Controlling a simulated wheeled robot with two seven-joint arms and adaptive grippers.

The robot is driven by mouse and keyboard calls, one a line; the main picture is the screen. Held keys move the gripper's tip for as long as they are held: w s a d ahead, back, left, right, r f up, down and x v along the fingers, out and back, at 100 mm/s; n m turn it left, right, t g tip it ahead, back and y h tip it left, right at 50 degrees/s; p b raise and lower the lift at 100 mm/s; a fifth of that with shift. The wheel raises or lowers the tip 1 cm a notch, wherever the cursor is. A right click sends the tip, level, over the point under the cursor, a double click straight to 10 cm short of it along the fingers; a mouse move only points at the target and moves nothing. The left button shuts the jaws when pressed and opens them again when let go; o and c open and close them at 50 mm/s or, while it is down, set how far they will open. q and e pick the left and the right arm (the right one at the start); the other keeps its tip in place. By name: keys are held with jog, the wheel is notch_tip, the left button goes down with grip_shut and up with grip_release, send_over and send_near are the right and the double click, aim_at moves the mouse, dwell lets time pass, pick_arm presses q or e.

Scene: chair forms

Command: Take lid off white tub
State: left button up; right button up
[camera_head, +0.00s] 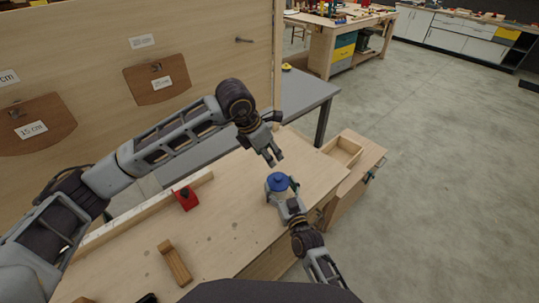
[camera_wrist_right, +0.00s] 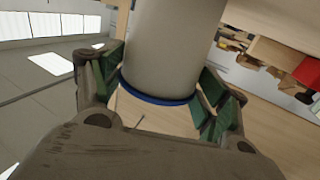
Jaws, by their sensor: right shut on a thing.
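The white tub (camera_head: 274,193) stands upright near the right edge of the wooden workbench, with a blue lid (camera_head: 278,181) with a raised knob on top. I cannot tell whether its base touches the bench. My right gripper (camera_head: 287,202) is shut on the tub's side. In the right wrist view, its green-padded fingers lie on either side of the pale tub body (camera_wrist_right: 172,45), and a blue rim (camera_wrist_right: 155,98) shows between them. My left gripper (camera_head: 273,158) is open and empty, just behind the lid and apart from it, fingers pointing down.
The workbench (camera_head: 215,225) also bears a red block (camera_head: 186,198), a long pale strip (camera_head: 130,216) and a wooden piece (camera_head: 174,262). An open wooden drawer or box (camera_head: 343,150) is beyond the tub. A grey table (camera_head: 305,92) stands behind. The bench middle is mostly clear.

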jog(key=o, duration=1.5)
jog(key=shift+v, duration=5.95)
